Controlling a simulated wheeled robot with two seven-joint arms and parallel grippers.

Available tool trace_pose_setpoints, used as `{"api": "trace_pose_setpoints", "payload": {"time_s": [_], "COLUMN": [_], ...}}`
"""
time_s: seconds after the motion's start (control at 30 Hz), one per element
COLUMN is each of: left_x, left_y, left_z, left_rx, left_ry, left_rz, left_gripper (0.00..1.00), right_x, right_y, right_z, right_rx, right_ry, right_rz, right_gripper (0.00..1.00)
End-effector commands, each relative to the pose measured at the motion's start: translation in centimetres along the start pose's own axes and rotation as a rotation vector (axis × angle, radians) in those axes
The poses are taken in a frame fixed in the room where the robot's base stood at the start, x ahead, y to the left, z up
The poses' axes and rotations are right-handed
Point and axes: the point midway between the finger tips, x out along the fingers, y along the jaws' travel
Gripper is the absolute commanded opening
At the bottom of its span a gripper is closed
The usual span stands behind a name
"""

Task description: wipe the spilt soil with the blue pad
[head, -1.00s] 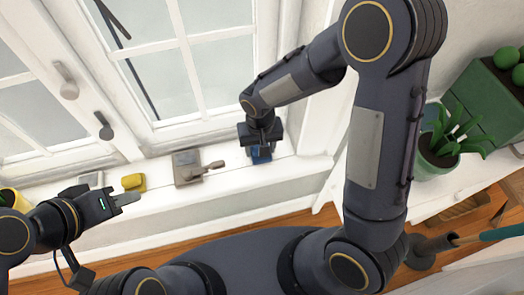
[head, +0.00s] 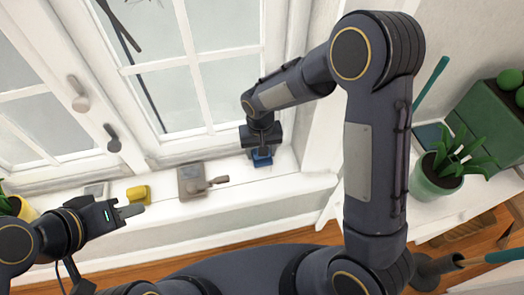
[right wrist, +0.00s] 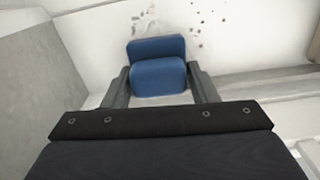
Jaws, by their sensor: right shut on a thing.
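The blue pad (head: 262,157) is at the right part of the white window sill. My right gripper (head: 261,146) is above it, with its fingers on either side of the pad, shut on it. In the right wrist view the pad (right wrist: 158,50) shows between the two fingers (right wrist: 160,88). Dark specks of spilt soil (right wrist: 194,24) lie on the white surface just beyond and to the right of the pad.
A grey metal latch plate with a handle (head: 194,181) is on the sill left of the pad. The window (head: 190,80) rises behind. A potted plant (head: 437,178) stands at the right.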

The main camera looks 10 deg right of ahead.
Motion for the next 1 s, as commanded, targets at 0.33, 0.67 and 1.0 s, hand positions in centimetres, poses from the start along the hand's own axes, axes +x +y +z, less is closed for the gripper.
{"api": "trace_pose_setpoints", "payload": {"time_s": [0.33, 0.67, 1.0], "left_x": [0.2, 0.7, 1.1], "left_y": [-0.1, -0.3, -0.5], "left_z": [0.1, 0.3, 0.6], "left_rx": [0.000, 0.000, 0.000], "left_ry": [0.000, 0.000, 0.000], "left_rz": [0.000, 0.000, 0.000], "left_gripper": [0.36, 0.36, 0.36], "right_x": [-0.4, -0.1, 0.2], "right_y": [-2.0, -1.7, -1.5], "right_z": [0.0, 2.8, 4.8], "right_rx": [-0.002, -0.003, -0.003], "right_ry": [0.025, 0.018, 0.014], "right_rz": [-0.016, -0.012, -0.010], "right_gripper": [0.31, 0.31, 0.31]}}
